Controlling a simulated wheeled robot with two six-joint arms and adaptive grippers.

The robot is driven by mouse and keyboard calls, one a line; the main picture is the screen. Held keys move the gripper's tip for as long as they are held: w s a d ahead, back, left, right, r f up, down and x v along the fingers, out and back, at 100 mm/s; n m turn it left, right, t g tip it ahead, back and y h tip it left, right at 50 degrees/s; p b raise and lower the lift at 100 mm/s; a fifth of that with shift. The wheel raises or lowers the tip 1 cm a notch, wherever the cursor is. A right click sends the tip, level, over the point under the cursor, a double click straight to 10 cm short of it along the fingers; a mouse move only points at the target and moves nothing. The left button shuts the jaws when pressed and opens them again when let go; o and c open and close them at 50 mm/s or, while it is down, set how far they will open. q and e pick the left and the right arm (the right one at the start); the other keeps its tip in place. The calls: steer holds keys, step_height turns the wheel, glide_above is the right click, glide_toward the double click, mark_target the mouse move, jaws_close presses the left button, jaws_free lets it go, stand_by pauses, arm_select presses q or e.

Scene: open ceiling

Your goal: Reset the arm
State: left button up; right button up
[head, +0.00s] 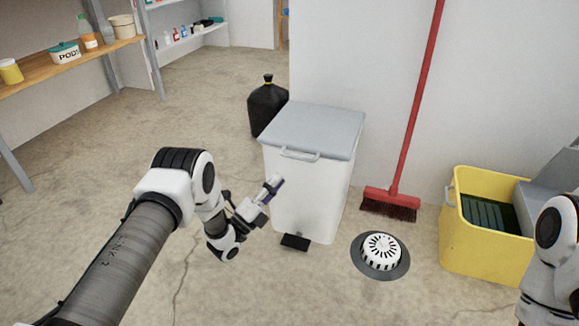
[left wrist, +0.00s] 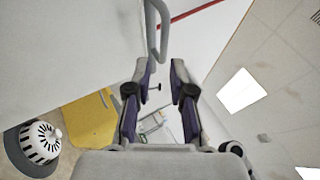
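My left arm comes in from the left in the head view, bent at the elbow. My left gripper (head: 274,187) is in front of the white bin (head: 306,202), near its left front edge and below the lid. In the left wrist view the two fingers of the left gripper (left wrist: 160,72) stand apart with nothing between them. The bin's grey lid (head: 316,130) is down, with a handle (head: 299,155) on its front edge. Part of my right arm shows at the right edge of the head view; its gripper is out of view.
A black pedal (head: 295,242) is at the bin's foot. A round white drain (head: 380,252), a red broom (head: 390,203) and a yellow mop bucket (head: 475,246) are to the right. A black bag (head: 267,106) stands behind the bin. A wooden shelf (head: 50,75) is at upper left; open floor lies before it.

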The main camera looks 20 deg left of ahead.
arm_select(q)
steer(key=v, duration=0.3)
steer(key=shift+s, duration=0.1)
